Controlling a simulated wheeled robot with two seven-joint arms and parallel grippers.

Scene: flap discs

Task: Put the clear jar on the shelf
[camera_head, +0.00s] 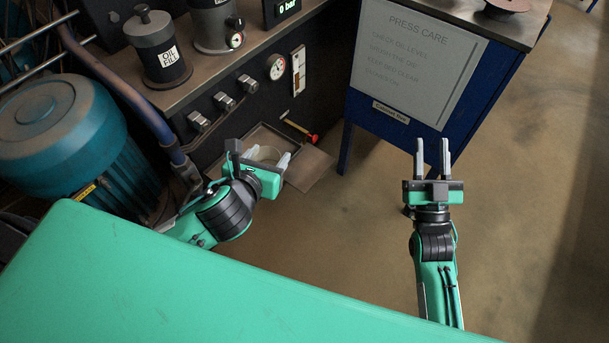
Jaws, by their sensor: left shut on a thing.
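My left gripper (266,161) is beside the low front of the press machine, its fingers shut on a small round see-through thing with a pale rim, which looks like the clear jar (267,154). The gripper hides part of the jar, and its contents cannot be made out. My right gripper (432,158) is open and empty over the bare floor, its two fingers apart and pointing away from me.
A black oil-fill canister (157,52) and a grey cylinder (215,27) stand on the ledge. A red-ended valve (312,138) juts out near the jar. A teal motor (60,130) is at left. A blue cabinet with a press-care sign (415,60) stands behind. Floor at right is clear.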

